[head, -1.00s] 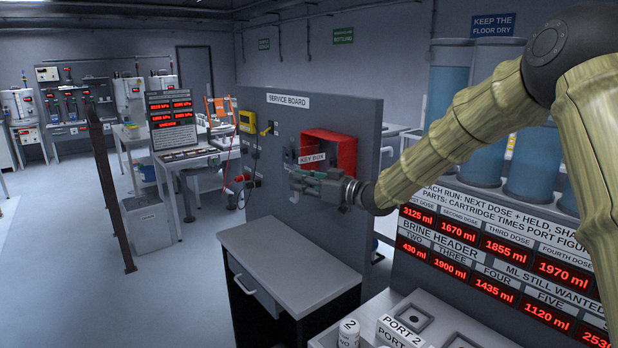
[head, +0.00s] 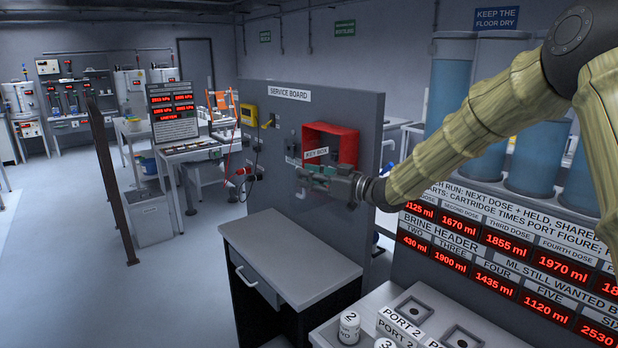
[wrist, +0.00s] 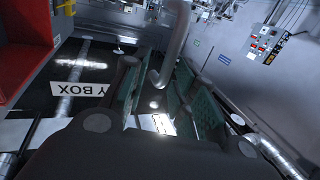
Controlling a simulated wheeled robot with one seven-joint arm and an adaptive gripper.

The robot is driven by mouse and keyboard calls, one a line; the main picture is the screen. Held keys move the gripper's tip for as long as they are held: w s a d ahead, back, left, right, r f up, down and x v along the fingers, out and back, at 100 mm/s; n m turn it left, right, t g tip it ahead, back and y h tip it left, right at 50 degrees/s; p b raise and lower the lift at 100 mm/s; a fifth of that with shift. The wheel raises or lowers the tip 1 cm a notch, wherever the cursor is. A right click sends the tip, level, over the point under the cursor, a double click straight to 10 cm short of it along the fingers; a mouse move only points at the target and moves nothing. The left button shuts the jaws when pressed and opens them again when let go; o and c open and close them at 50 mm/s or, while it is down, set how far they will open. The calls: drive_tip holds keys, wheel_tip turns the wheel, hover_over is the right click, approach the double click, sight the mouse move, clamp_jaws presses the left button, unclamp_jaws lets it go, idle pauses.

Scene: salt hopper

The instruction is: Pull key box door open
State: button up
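The red key box (head: 347,145) is fixed to the grey service board in the head view, with its red inner walls showing. Its dark, glossy door carries a white KEY BOX label (head: 316,153). In the wrist view the red box (wrist: 22,45) is at the upper left and the label (wrist: 82,87) is partly hidden. A curved grey metal handle (wrist: 176,38) comes down between the teal fingers of my gripper (wrist: 163,75). The fingers are apart, with a gap beside the handle; firm contact does not show. My gripper also shows in front of the box's lower edge (head: 306,172).
A grey-topped cabinet (head: 290,255) with a drawer stands below the board. A console with red number displays and a port tray (head: 420,305) are at the right. A brown post (head: 110,180) stands left, with open floor around it.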

drive_tip(key=shift+s, duration=0.1)
drive_tip(key=v, duration=1.2)
